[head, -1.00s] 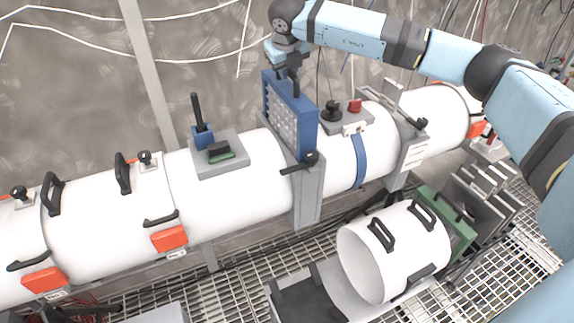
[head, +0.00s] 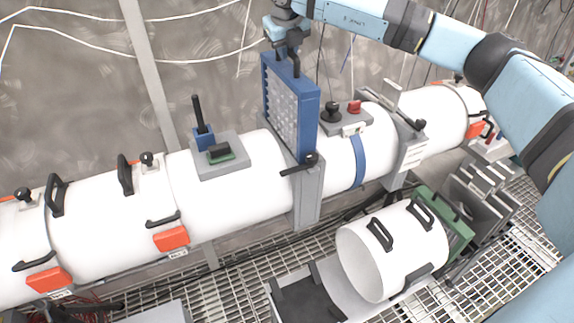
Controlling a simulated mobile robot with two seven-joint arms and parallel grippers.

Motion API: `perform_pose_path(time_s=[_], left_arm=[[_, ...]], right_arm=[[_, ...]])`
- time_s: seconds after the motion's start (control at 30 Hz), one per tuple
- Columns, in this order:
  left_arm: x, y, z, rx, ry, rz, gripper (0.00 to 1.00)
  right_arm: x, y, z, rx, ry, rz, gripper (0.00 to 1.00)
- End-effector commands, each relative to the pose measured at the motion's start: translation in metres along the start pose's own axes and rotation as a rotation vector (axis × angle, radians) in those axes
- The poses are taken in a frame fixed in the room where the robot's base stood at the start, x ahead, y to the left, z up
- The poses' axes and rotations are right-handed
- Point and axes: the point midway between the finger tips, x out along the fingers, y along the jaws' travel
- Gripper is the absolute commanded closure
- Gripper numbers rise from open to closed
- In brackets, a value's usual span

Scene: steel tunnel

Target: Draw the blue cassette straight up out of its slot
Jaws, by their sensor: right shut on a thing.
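The blue cassette (head: 306,120) is a flat upright panel with a blue frame and a pale gridded face. It stands above the grey slot housing (head: 308,195) that wraps the white pipe. Its lower edge meets the housing, and I cannot tell how much of it is still inside the slot. My right gripper (head: 288,68) is shut on the top of the cassette, with its arm reaching in from the upper right. A black lever (head: 299,165) sits on the front of the housing. My left gripper is not in view.
The white pipe (head: 235,185) runs across the view. Left of the cassette is a grey plate (head: 228,167) with a blue block and black rod; right is a panel with a black knob and red button (head: 354,107). A loose white cylinder (head: 375,262) lies below.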

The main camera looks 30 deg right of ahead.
Motion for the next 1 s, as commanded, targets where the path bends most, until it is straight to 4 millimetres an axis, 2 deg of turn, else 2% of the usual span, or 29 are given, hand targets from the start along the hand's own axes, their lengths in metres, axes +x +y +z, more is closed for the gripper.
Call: perform_pose_path(time_s=[0.37,1.0], left_arm=[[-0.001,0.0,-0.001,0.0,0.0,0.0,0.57],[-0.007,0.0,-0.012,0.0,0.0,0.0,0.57]], right_arm=[[-0.005,-0.001,0.002,0.001,-0.003,0.001,1.0],[-0.041,-0.009,0.017,0.002,-0.003,0.0,1.0]])
